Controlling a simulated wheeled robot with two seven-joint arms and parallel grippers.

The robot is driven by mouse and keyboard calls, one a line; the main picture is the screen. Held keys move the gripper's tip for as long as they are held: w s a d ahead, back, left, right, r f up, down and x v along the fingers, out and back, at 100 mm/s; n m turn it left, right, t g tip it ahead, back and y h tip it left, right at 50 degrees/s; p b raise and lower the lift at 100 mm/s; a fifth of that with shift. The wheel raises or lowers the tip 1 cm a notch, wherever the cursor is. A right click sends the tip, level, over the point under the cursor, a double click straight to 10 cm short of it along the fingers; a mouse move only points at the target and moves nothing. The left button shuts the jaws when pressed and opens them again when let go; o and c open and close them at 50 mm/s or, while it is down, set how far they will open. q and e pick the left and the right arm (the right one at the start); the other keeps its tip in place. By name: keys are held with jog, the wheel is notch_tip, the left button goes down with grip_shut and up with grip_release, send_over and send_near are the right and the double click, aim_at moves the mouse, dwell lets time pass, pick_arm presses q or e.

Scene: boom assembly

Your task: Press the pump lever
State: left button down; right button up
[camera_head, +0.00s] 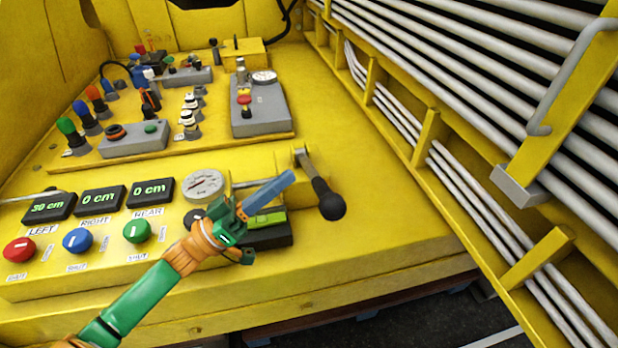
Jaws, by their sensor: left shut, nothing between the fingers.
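The pump lever (318,186) is a grey metal arm with a black ball-ended grip, on the yellow panel right of the gauge. Its grip points down toward the front right. My left gripper (288,181) has blue-grey fingers that are shut and empty. In the picture its fingertips lie just left of the lever; I cannot tell whether they touch it. My green and orange left arm comes in from the lower left. My right gripper is not in view.
A round gauge (203,185) and a black box with a green top (265,219) are close to my left gripper. Displays, knobs and levers fill the yellow panel at left. A yellow frame with grey pipes (470,60) rises at right. Bare yellow surface (385,215) lies right of the lever.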

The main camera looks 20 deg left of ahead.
pick_arm(q)
jog(key=d, duration=0.1)
jog(key=w+d+f+p, duration=0.1)
jog(key=d, duration=0.1)
jog(key=w+d, duration=0.1)
jog(key=shift+d+f+p, duration=0.15)
jog(key=shift+d+p, duration=0.05)
jog(key=shift+p, duration=0.2)
jog(key=f+m+b, duration=0.1)
jog(key=b, duration=0.1)
jog(key=s+f+m+g+h+b, duration=0.1)
jog(key=f+m+b, duration=0.1)
jog(key=b, duration=0.1)
jog(key=f+m+h+b, duration=0.1)
jog(key=f+b, duration=0.1)
jog(key=shift+s+d+f+m+g, duration=0.1)
jog(key=shift+s+d+m+g, duration=0.05)
jog(key=shift+d+m+g, duration=0.2)
jog(key=shift+d, duration=0.1)
